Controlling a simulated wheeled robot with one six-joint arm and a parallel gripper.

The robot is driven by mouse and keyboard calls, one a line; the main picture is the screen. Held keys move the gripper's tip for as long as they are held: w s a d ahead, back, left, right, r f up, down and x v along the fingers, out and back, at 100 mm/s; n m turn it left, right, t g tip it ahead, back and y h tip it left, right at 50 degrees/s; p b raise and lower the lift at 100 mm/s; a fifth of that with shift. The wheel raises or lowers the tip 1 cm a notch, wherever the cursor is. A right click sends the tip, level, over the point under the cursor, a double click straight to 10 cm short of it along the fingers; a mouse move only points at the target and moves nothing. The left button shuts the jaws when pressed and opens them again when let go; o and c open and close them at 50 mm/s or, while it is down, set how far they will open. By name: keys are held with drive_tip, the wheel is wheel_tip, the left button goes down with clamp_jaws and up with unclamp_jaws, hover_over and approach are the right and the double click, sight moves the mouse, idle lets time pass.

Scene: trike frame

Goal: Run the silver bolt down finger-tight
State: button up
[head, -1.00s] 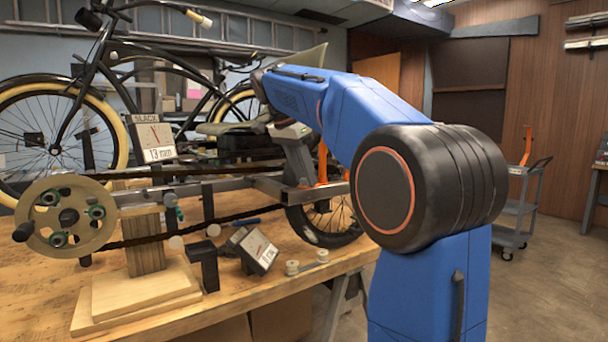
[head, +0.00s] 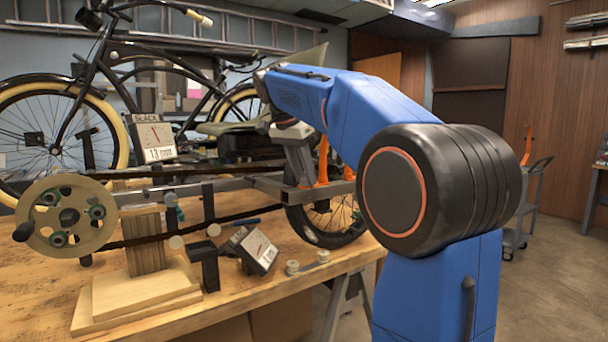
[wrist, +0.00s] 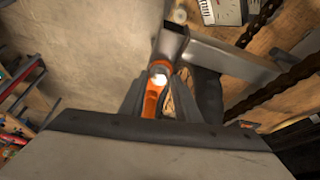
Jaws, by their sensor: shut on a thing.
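The silver bolt (wrist: 159,70) shows in the wrist view as a small bright spot at the orange bracket (wrist: 151,98), between my fingertips. My gripper (wrist: 161,79) is shut on it, with one dark finger on each side. How deep the bolt sits cannot be told. In the head view my gripper is over the rear end of the trike frame (head: 235,184), beside the orange bracket (head: 323,160). The fingertips and the bolt are too small or hidden to make out there.
The rear wheel (head: 330,222) hangs just below the bracket. The chain (head: 235,217) and a wooden pulley wheel (head: 68,215) are to the left. A dial box (head: 250,250) and small spools lie on the workbench (head: 235,297). A grey cart (head: 522,215) stands at right.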

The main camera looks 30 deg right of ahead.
drive_tip(key=shift+s+m+g, duration=0.1)
drive_tip(key=shift+m+g, duration=0.3)
drive_tip(key=shift+m, duration=0.3)
drive_tip(key=shift+d+m+g, duration=0.1)
drive_tip(key=shift+m+g, duration=0.2)
drive_tip(key=shift+m, duration=0.6)
drive_tip(key=shift+m+g, duration=0.4)
drive_tip(key=shift+m, duration=0.4)
drive_tip(key=shift+m+g, duration=0.3)
drive_tip(key=shift+m, duration=0.6)
drive_tip(key=shift+c, duration=0.2)
drive_tip(key=shift+o, duration=0.2)
drive_tip(key=shift+m+g, duration=0.3)
drive_tip(key=shift+m, duration=0.5)
